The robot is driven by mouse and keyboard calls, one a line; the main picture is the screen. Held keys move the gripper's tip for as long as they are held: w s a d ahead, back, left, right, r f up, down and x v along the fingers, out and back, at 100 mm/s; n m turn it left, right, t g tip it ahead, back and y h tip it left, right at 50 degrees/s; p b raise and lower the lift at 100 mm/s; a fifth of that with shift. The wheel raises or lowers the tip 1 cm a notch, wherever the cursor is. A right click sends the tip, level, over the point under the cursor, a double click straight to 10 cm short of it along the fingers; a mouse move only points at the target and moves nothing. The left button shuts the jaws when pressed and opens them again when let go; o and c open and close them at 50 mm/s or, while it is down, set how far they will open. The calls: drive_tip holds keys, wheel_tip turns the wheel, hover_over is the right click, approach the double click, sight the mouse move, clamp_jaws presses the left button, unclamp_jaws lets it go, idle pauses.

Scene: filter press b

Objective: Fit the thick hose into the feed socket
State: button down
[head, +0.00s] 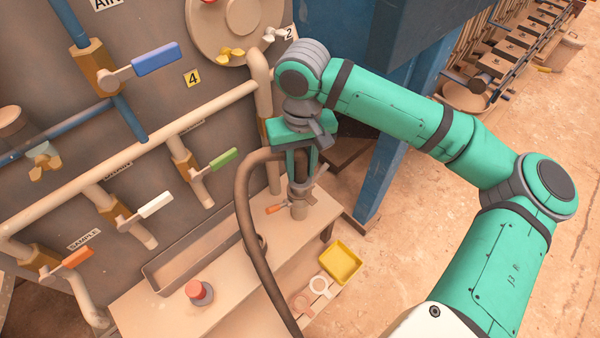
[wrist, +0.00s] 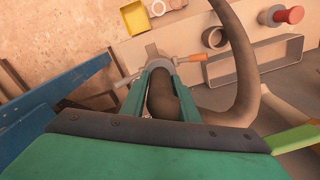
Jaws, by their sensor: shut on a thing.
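My gripper (head: 300,176) points down over the bench at the panel's foot, its green fingers shut on the thick brown hose (head: 247,215). The hose arches out of the fingers to the left, then hangs past the bench front. In the wrist view, the hose (wrist: 163,97) lies between the two fingers (wrist: 162,85). The grey feed socket (head: 299,208) stands upright on the bench directly below the fingers, with side levers, one orange-tipped (head: 276,208). The socket's levers also show just beyond the fingertips in the wrist view. The fingers partly hide the hose end; I cannot tell whether it is inside the socket.
A grey trough (head: 160,281), a red-capped fitting (head: 199,292), a yellow tray (head: 342,262) and pale rings (head: 320,285) lie around the bench. Valves with blue, green (head: 223,159), white and orange handles stick out at left. A blue post (head: 378,180) stands close at right.

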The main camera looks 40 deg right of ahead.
sight(299, 175)
drive_tip(key=shift+w+d+f, duration=0.15)
drive_tip(key=shift+w+f, duration=0.25)
drive_tip(key=shift+f, duration=0.05)
drive_tip(key=shift+w+d+f, duration=0.1)
drive_tip(key=shift+w+f, duration=0.1)
drive_tip(key=shift+f, duration=1.55)
drive_tip(key=shift+f, duration=0.1)
drive_tip(key=c, duration=1.4)
unclamp_jaws()
wheel_tip(299, 175, up, 12)
drive_tip(key=shift+r, duration=0.15)
drive_tip(key=shift+d, duration=0.1)
